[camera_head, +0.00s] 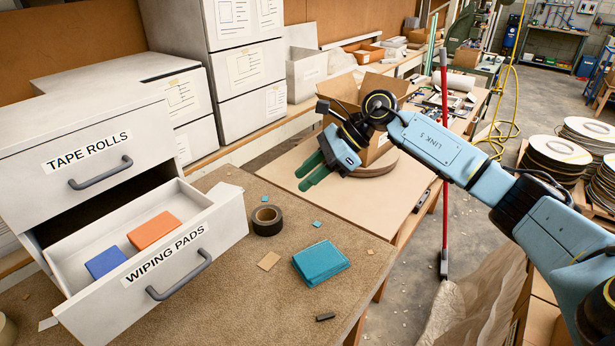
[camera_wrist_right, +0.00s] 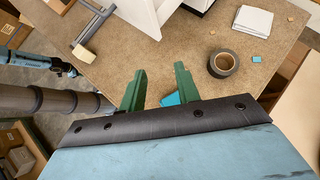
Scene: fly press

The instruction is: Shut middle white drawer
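The white drawer labelled WIPING PADS (camera_head: 205,236) stands pulled out below the TAPE ROLLS drawer (camera_head: 90,150), which is shut. It has a grey bar handle (camera_head: 180,277) on its front. A blue pad (camera_head: 106,262) and an orange pad (camera_head: 154,230) lie inside. My right gripper (camera_head: 312,172) is right of the drawer, above the bench and apart from it. Its green fingers (camera_wrist_right: 160,90) are apart with nothing held; a turquoise block (camera_wrist_right: 172,99) shows beyond them, partly hidden. My left gripper cannot be made out in either view.
The turquoise block (camera_head: 321,262) and a black tape roll (camera_head: 267,220) lie on the brown bench top (camera_head: 255,300), right of the drawer. Small chips are scattered there. A cardboard box (camera_head: 350,92) stands behind my right gripper. White boxes (camera_head: 247,70) stand at the back.

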